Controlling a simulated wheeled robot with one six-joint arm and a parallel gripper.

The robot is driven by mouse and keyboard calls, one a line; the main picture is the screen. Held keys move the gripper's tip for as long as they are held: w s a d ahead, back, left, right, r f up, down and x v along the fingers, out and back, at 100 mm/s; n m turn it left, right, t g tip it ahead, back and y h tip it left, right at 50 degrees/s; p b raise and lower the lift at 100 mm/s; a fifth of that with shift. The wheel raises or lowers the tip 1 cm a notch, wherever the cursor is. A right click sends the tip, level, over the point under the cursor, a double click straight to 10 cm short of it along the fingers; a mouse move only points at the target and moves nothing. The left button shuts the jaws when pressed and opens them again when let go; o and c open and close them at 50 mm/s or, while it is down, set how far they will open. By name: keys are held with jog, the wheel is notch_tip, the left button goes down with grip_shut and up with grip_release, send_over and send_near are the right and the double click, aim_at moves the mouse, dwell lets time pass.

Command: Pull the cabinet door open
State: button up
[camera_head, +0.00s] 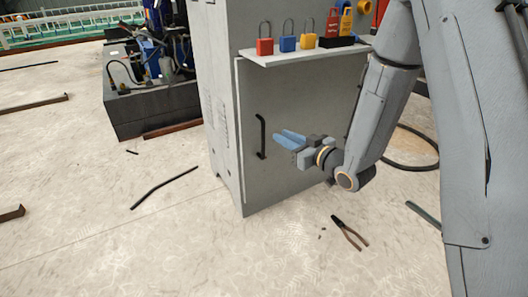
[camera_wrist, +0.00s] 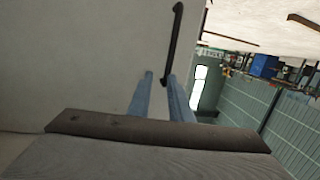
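The grey cabinet (camera_head: 220,100) stands upright in the middle of the head view. Its door (camera_head: 300,120) faces my arm and looks shut. A black bar handle (camera_head: 261,137) runs upright near the door's left edge. My gripper (camera_head: 284,139) has blue fingers pointing at the handle, just to its right. In the wrist view the two fingers (camera_wrist: 163,98) are apart with a gap between them. The handle (camera_wrist: 173,45) shows beyond the tips, in line with the gap. The fingers seem not to touch it, and nothing is between them.
A shelf (camera_head: 305,53) with several coloured padlocks (camera_head: 308,36) juts out above the door. Pliers (camera_head: 349,233) and a dark bar (camera_head: 163,187) lie on the floor. A machine on a dark base (camera_head: 150,107) stands behind left. Floor before the cabinet is mostly clear.

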aim_at(264, 138)
jog(key=shift+w+a+f+n+y+b, duration=0.1)
jog(key=shift+w+a+f+y+b, duration=0.25)
jog(key=shift+w+a+f+b, duration=0.5)
jog(key=shift+w+a+f+n+y+b, duration=0.1)
jog(key=shift+w+a+f+y+b, duration=0.3)
jog(key=shift+w+a+b, duration=0.9)
jog(key=shift+w+a+f+n+y+b, duration=0.1)
jog(key=shift+w+a+f+y+b, duration=0.15)
jog(key=shift+w+a+f+b, duration=0.8)
jog(key=shift+s+a+r, duration=0.3)
jog(key=shift+a+r, duration=0.05)
jog(key=shift+a, duration=0.1)
grip_shut()
